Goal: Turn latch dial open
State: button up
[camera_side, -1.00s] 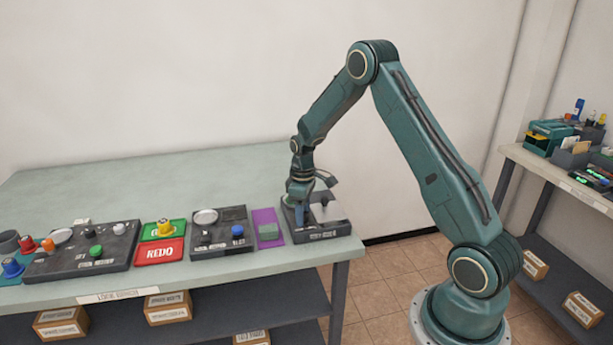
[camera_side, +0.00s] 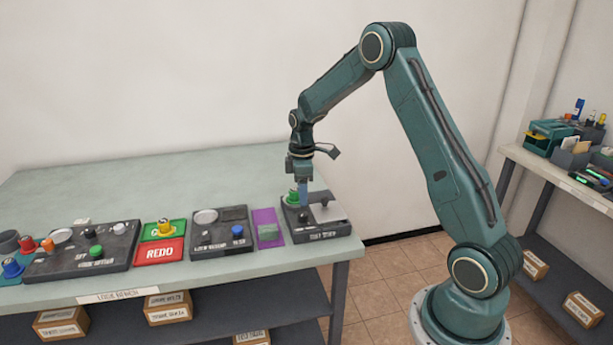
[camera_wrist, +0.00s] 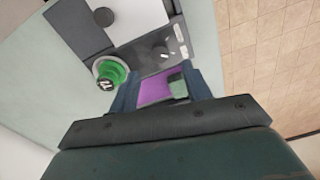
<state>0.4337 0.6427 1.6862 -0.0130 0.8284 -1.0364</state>
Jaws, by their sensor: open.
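A green dial (camera_side: 293,196) stands at the back left of the dark box (camera_side: 322,236) at the bench's right end. In the wrist view the green dial (camera_wrist: 110,74) sits in a pale round collar, with a light mark on its top. A pale plate (camera_side: 328,211) with a dark knob lies to its right on the box. My gripper (camera_side: 303,200) is above the box, pointing down, close beside the dial. In the wrist view my gripper (camera_wrist: 163,88) has its fingers apart with nothing held, and the dial is outside them, to the left.
A purple mat (camera_side: 265,217) with a grey-green block (camera_side: 268,232) lies left of the box. Further left are a panel with a blue button (camera_side: 237,232), green and red pads, and a larger control board (camera_side: 70,262). The bench behind is clear.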

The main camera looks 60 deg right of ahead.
aim_at(302, 213)
notch_tip(302, 213, up, 7)
jog(key=s+a+r+m+t, duration=0.2)
jog(key=s+a+r+m, duration=0.1)
jog(key=s+a+r, duration=0.6)
jog(key=shift+s+a+r+t+h, duration=0.3)
jog(key=shift+s+a+r, duration=0.1)
jog(key=shift+a+r, duration=1.25)
jog(key=shift+d+r, duration=0.1)
jog(key=shift+r, duration=0.05)
jog(key=s+a+m+t, duration=0.1)
jog(key=s+a, duration=0.3)
jog(key=s, duration=0.4)
jog(key=s+a+m+t, duration=0.2)
jog(key=s+a+m, duration=0.1)
jog(key=s, duration=0.5)
jog(key=shift+s+a+r, duration=0.3)
jog(key=shift+s+a, duration=0.05)
jog(key=shift+a, duration=0.2)
jog(key=shift+c, duration=0.7)
